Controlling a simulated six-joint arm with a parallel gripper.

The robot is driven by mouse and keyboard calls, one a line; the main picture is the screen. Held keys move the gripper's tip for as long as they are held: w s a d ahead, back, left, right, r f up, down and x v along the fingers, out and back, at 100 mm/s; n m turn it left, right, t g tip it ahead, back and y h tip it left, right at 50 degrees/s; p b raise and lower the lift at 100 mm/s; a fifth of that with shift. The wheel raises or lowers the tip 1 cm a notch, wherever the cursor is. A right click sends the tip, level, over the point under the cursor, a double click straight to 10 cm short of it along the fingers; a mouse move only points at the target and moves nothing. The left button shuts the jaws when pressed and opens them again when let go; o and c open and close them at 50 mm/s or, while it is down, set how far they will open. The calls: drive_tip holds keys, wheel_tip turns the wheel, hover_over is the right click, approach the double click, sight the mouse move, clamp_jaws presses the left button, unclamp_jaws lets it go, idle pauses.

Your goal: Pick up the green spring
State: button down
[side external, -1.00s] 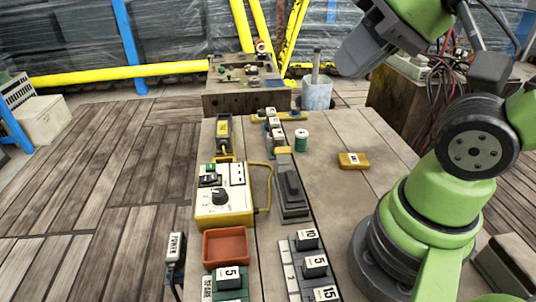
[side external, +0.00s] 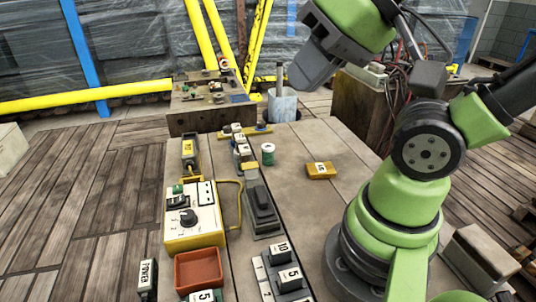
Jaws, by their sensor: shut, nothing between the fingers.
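A small upright green cylinder with a pale top (side external: 268,154) stands on the wooden bench, right of the row of small blocks. It looks like the green spring, but its coils are too small to make out. My gripper (side external: 303,84) is the dark grey end of my green arm, high above the bench at the upper middle. It is shut and empty, well apart from the green cylinder. Its fingertips are hard to make out.
A yellow block (side external: 321,170) lies right of the cylinder on otherwise clear bench (side external: 330,145). A yellow control box (side external: 194,217), grey pedal-like device (side external: 262,208) and red tray (side external: 198,268) stand nearer. A grey-blue cup (side external: 282,104) stands behind.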

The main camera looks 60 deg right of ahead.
drive_tip(key=c, duration=0.6)
unclamp_jaws()
drive_tip(key=shift+c, duration=0.2)
drive_tip(key=m+g+h, duration=0.3)
drive_tip(key=g, duration=0.3)
hover_over(268, 146)
drive_tip(key=f, duration=1.3)
drive_tip(key=s+f, duration=0.1)
drive_tip(key=f, duration=0.6)
drive_tip(key=shift+a+f, duration=0.25)
drive_tip(key=shift+f, duration=0.05)
drive_tip(key=f, duration=0.3)
drive_tip(key=shift+w+d+f, duration=0.1)
drive_tip(key=shift+w+f, duration=0.1)
drive_tip(key=shift+f, duration=0.1)
drive_tip(key=shift+w+d+f, duration=0.1)
drive_tip(key=shift+w+f, duration=0.1)
drive_tip(key=shift+f, duration=1.35)
drive_tip(key=shift+w+d+f, duration=0.1)
drive_tip(key=shift+w+f, duration=0.1)
drive_tip(key=shift+f, duration=1.3)
